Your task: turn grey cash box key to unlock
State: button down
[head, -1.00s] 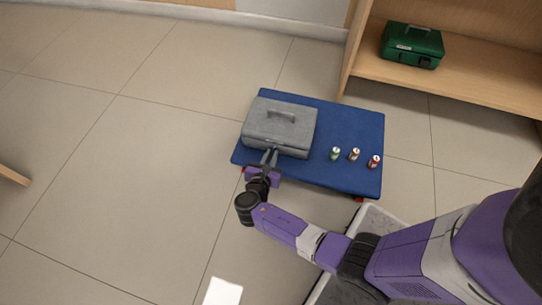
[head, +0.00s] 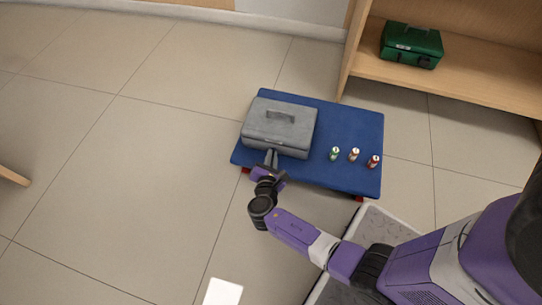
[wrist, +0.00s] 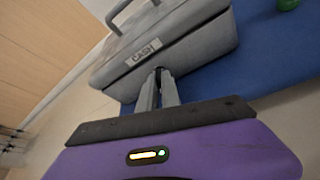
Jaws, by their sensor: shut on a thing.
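The grey cash box (head: 280,126) sits shut on a blue platform, its handle on top. In the wrist view its front (wrist: 170,55) carries a "CASH" label. My gripper (head: 271,158) is at the box's front face, and in the wrist view its fingertips (wrist: 159,75) meet at the front below the label. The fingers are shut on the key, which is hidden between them. The wrist view is tilted relative to the box.
The blue platform (head: 350,122) also holds several small cans, such as a green-and-white one (head: 334,154) and a red one (head: 373,161), right of the box. A green cash box (head: 411,45) stands on a wooden shelf (head: 470,85) at the back right.

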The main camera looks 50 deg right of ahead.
jog(key=m, duration=0.1)
jog(key=m+t, duration=0.1)
jog(key=shift+s+f+m+t, duration=0.1)
jog(key=shift+s+m+t, duration=0.1)
jog(key=shift+m+t, duration=0.1)
jog(key=m+t, duration=0.1)
jog(key=m, duration=0.1)
jog(key=shift+f+m+t, duration=0.15)
jog(key=shift+m+t, duration=0.15)
jog(key=m+t, duration=0.1)
jog(key=m, duration=0.1)
jog(key=m+t+h, duration=0.1)
jog(key=m, duration=0.2)
jog(key=shift+s+f, duration=0.1)
jog(key=shift+f, duration=0.1)
jog(key=shift+d+m, duration=0.1)
jog(key=shift+m, duration=0.2)
jog(key=c, duration=1.6)
grip_release()
jog(key=shift+o, duration=0.2)
